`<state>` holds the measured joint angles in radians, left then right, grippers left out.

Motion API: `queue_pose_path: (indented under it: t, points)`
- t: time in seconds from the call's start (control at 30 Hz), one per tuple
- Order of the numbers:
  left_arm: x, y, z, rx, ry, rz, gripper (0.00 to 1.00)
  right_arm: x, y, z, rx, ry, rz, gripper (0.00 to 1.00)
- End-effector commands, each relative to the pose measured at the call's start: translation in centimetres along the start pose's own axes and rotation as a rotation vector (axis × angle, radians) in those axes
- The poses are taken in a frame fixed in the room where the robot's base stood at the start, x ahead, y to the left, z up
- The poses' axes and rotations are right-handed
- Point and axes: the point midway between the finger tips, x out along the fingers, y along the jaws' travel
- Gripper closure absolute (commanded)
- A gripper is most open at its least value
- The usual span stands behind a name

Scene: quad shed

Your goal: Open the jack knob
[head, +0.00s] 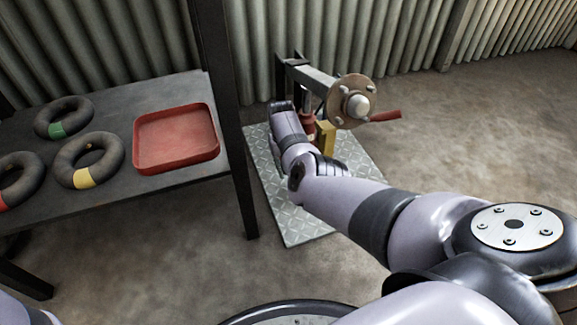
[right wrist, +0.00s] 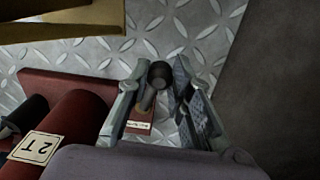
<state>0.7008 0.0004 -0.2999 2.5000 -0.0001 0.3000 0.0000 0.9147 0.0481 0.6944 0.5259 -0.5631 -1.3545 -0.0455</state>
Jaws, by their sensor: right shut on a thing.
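The red jack (head: 308,122) stands on the tread-plate, partly hidden behind my right arm in the head view. The right wrist view shows its red body (right wrist: 72,125) with a "2T" label. A small dark round knob (right wrist: 160,72) on a short stem sits beside the red body. My right gripper (right wrist: 157,82) is shut on the knob, with one finger on each side of it. In the head view the right fingers are hidden behind my wrist. My left gripper is not in view.
A hub with a red lever (head: 385,116) projects above the jack on a metal arm. A yellow block (head: 325,138) stands close by. The tread-plate (head: 290,228) lies on the floor. A dark table (head: 110,185) at left holds a red tray (head: 176,160) and several rings.

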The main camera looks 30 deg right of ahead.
Motion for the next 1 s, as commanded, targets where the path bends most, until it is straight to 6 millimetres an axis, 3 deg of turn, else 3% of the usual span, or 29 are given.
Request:
queue_pose_path:
  t: [0.6, 1.0]
  points:
    - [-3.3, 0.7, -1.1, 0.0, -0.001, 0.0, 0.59, 0.3, -2.9, -1.4, 0.558, -0.026, 0.0, 1.0]
    - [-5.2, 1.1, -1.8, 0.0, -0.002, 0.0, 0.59, 0.0, -3.6, -2.2, 0.769, -0.035, -0.001, 1.0]
